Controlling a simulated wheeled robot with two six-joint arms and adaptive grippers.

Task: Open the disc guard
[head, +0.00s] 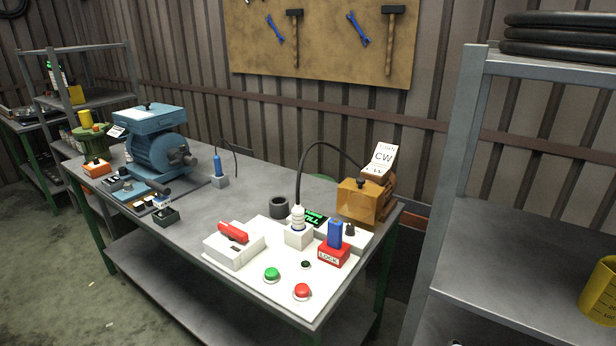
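Neither of my grippers shows in the head view. No part is labelled as the disc guard, and I cannot tell for certain which part it is. A blue machine (160,152) with a boxy top cover (143,120) stands on the workbench (255,194) at the left, its cover seemingly shut. An ochre box-shaped housing (358,202) stands at the right end of the bench, with a white tag (383,160) marked "CW" above it. The inside of the housing is hidden.
A white panel (322,290) at the bench's front right carries a red-handled switch (232,231), green button (272,274), red button (302,291) and red "LOCK" block (333,256). A black cable arches behind it. A grey shelf (520,245) stands at the right. The bench middle is largely clear.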

